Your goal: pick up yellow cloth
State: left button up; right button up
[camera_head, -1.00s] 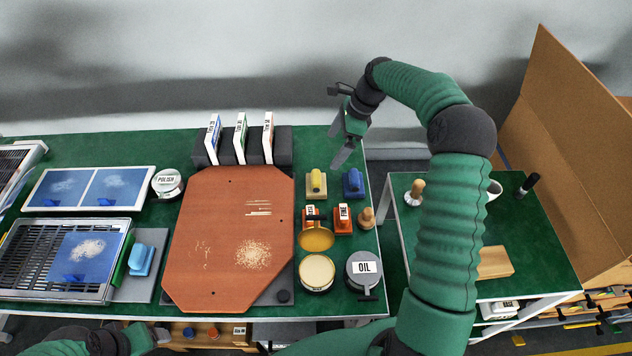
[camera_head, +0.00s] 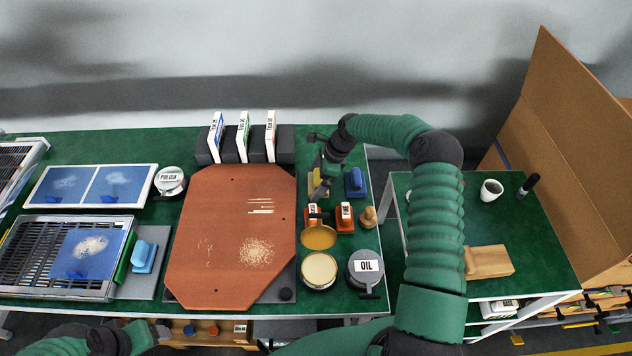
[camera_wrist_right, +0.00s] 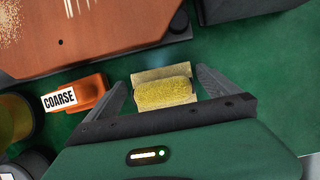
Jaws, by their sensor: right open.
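The yellow cloth (camera_wrist_right: 165,92) is a small fuzzy yellow pad on a pale tan base. In the right wrist view it lies between the two spread fingers of my right gripper (camera_wrist_right: 165,88). The fingers stand apart from its sides. My left gripper (camera_head: 150,334) is at the lower left edge of the head view, only partly seen, away from the cloth.
A blue block (camera_head: 355,182) stands just right of the cloth. Orange blocks, one labelled COARSE (camera_wrist_right: 75,95), stand in front. The red-brown board (camera_head: 230,235) is to the left. The dark sandpaper rack (camera_head: 285,145) is behind. The oil can (camera_head: 364,268) stands nearer.

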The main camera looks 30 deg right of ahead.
jog(key=shift+d+f, duration=0.15)
jog(key=shift+d, duration=0.4)
jog(key=shift+c, duration=0.3)
jog(key=shift+d, duration=0.15)
jog(key=shift+c, duration=2.5)
jog(key=shift+a, duration=0.55)
jog(key=c, duration=0.8)
jog(key=shift+d, duration=0.15)
